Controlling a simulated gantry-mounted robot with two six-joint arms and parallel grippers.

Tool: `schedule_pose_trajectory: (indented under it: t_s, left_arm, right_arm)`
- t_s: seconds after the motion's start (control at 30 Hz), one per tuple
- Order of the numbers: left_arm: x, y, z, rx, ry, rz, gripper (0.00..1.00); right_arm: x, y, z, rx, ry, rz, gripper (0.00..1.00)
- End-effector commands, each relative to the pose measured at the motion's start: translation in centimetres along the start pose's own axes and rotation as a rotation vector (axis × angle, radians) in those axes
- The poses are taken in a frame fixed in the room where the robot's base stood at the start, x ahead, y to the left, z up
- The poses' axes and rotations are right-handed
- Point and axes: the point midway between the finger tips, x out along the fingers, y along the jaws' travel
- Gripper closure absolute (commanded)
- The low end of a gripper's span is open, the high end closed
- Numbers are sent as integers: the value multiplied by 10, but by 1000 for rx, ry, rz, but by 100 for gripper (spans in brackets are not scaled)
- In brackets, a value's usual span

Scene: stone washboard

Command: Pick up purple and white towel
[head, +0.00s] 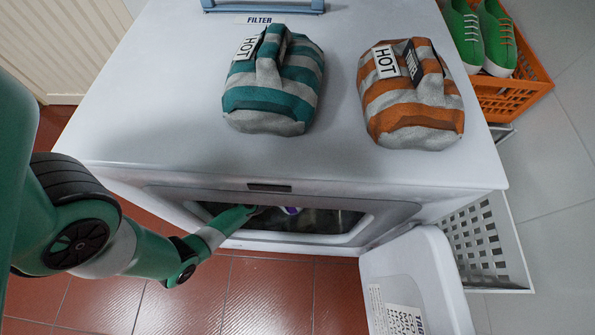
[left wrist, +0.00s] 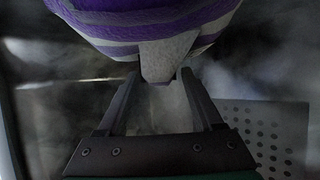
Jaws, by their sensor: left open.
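The purple and white striped towel (left wrist: 140,30) fills the top of the left wrist view, with a pale, narrow tab hanging down from it. In the head view only a small purple and white patch of the towel (head: 291,210) shows inside the machine's front opening. My left gripper (left wrist: 160,80) is open, with its two fingertips just below the towel and on either side of the tab; I cannot tell whether they touch it. In the head view my left arm reaches into the opening and the left gripper (head: 254,210) is mostly hidden there. My right gripper is not in view.
The white machine (head: 190,150) has its door (head: 415,275) open at the lower right. A teal striped bundle (head: 272,90) and an orange striped bundle (head: 412,95) sit on top. An orange crate (head: 515,95) with green shoes and a white basket (head: 485,240) stand right.

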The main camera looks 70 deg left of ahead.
Motion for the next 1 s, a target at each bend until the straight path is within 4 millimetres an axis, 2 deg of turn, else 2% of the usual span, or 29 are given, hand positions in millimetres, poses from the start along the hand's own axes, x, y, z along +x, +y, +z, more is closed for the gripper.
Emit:
schedule_pose_trajectory:
  t_s: [0.07,0.27,0.63,1.0]
  left_arm:
    - [6,0,1,0,0,0,32]
    - [6,0,0,0,-1,-1,32]
    - [6,0,0,0,0,-1,99]
    - [6,0,0,0,-1,-1,100]
  right_arm:
    - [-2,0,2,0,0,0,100]
    - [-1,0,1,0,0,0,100]
    - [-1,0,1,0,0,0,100]
    - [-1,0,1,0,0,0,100]
